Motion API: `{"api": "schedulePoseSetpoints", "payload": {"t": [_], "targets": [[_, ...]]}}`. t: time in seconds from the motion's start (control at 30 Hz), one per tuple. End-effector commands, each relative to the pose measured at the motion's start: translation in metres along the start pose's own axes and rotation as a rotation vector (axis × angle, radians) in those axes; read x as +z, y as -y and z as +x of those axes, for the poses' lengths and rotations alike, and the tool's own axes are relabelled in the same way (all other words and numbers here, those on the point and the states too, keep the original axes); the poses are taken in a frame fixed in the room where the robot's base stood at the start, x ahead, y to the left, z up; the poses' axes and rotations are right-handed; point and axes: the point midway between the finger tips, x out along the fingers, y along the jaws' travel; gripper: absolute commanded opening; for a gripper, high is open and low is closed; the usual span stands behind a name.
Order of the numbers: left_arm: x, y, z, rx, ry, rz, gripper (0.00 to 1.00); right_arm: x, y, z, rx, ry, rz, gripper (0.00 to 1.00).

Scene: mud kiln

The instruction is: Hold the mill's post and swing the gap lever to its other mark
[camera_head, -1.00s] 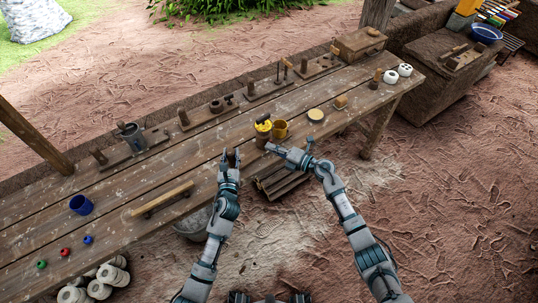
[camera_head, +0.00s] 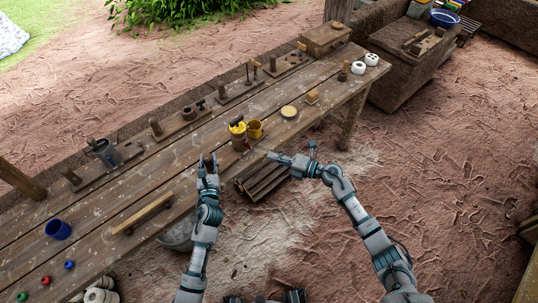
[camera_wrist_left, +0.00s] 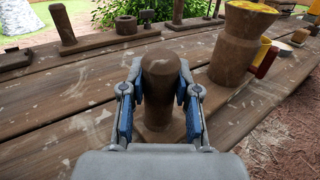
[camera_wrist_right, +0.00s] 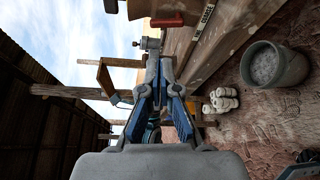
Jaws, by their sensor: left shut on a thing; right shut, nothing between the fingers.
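The mill (camera_head: 239,141) stands near the bench's front edge, a brown body with yellow stuff on top; its body (camera_wrist_left: 236,45) is right of the post in the left wrist view. My left gripper (camera_head: 209,160) is shut on the round-topped dark wooden post (camera_wrist_left: 160,75), with a finger on each side. My right gripper (camera_head: 272,155) is shut and empty, right of the mill, off the bench's front edge. In the right wrist view, a small grey knob (camera_wrist_right: 149,43) shows just beyond its fingertips (camera_wrist_right: 157,62); I cannot tell whether it is the gap lever or touching.
A round pale-topped dish (camera_head: 289,112) is further right. Wooden stands (camera_head: 181,124) line the back of the bench. A bucket (camera_wrist_right: 274,68) stands on the ground below. Open air lies right of my right gripper.

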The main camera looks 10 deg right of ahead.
Motion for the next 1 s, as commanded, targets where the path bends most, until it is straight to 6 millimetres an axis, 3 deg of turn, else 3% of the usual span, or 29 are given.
{"api": "schedulePoseSetpoints", "payload": {"t": [0.27, 0.7, 0.97, 1.0], "targets": [[-0.001, 0.000, 0.000, 0.000, -0.001, 0.001, 0.00, 0.000, -0.001, 0.000, 0.000, 0.000, -0.001, 0.00], [-0.001, 0.000, 0.000, -0.001, -0.001, 0.000, 0.00, 0.007, -0.038, -0.002, 0.000, 0.000, -0.002, 0.00], [-0.001, 0.000, 0.000, -0.001, -0.001, 0.000, 0.00, 0.007, -0.039, -0.002, 0.000, 0.000, 0.000, 0.00], [-0.001, 0.000, 0.000, -0.001, -0.001, 0.000, 0.41, 0.007, -0.039, -0.002, 0.000, 0.000, 0.000, 0.00]]}}
